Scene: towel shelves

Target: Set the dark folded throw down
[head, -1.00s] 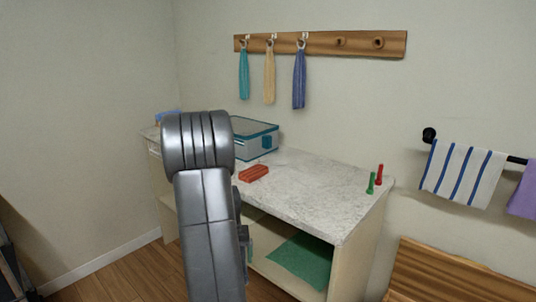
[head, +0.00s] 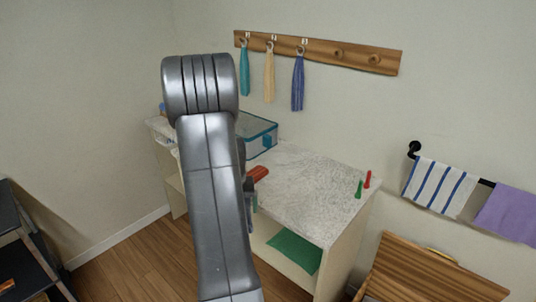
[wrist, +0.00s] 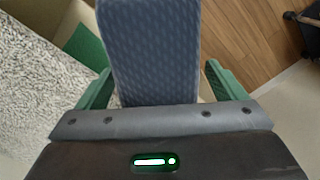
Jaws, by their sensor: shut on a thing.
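The dark blue-grey folded throw (wrist: 150,40) fills the upper middle of the wrist view. My gripper (wrist: 159,76) is shut on it, with a green finger at each side. The throw's far end runs out of the top of the wrist view. It hangs over or near the edge of the counter, with floor showing to the right; its height cannot be told. In the head view my own arm hides most of the gripper, and the throw cannot be made out there.
A speckled counter (head: 312,185) holds a teal-edged box (head: 259,133), a red block (head: 258,173) and green and red pegs (head: 359,189). A green cloth (head: 294,251) lies on the shelf below. A wooden chest (head: 430,275) stands right; a dark rack (head: 22,245) stands left.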

